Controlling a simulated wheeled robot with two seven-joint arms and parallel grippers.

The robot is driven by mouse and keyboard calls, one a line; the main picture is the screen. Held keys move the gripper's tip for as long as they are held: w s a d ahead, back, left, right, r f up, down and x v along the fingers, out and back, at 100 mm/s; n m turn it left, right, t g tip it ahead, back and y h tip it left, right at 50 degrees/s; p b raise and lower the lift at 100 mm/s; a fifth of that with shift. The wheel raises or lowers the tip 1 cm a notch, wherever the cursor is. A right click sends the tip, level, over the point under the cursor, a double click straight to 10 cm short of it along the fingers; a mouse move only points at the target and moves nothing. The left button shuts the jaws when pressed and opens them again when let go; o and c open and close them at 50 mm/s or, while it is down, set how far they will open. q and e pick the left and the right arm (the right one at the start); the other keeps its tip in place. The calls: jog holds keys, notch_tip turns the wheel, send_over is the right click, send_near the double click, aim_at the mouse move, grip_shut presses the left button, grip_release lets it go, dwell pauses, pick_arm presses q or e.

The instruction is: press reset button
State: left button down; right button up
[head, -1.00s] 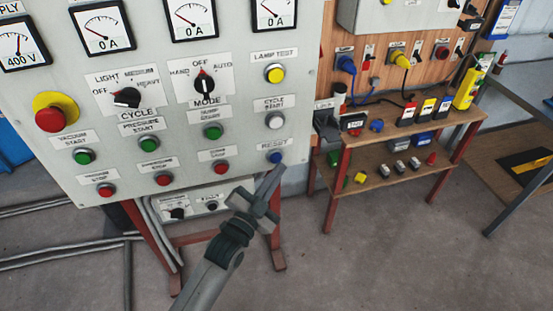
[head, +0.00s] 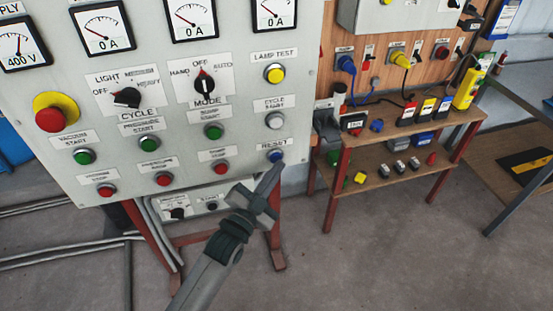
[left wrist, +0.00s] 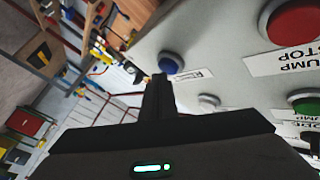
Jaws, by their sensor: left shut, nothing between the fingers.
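The blue reset button (head: 276,156) sits at the lower right of the grey control panel (head: 240,120), under a "RESET" label. In the left wrist view the blue button (left wrist: 169,63) shows just beyond the fingertips. My left gripper (head: 277,167) is shut and empty, its tip at the lower edge of the button in the head view. It also shows in the left wrist view (left wrist: 160,78). I cannot tell whether the tip touches the button. My right gripper is not in view.
A white cycle start button (head: 274,120) is above reset, and a red stop button (head: 221,168) is to its left. A red emergency stop (head: 50,119) is at far left. A wooden bench (head: 400,128) with sockets stands to the right.

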pick_arm(q)
jog(key=shift+w+a, duration=0.15)
jog(key=shift+w, duration=0.25)
dwell(0.5)
jog(key=shift+s, duration=0.15)
jog(key=shift+s+d+p, duration=0.25)
jog(key=shift+s+p, duration=0.1)
jog(key=shift+s, duration=0.35)
jog(key=shift+s, duration=0.1)
dwell(0.3)
jog(key=s, duration=0.1)
jog(key=s+d+p, duration=0.1)
jog(key=s, duration=0.2)
jog(key=shift+s+d+p, duration=0.25)
jog(key=shift+d+p, duration=0.05)
jog(key=shift+p, duration=0.1)
dwell(0.7)
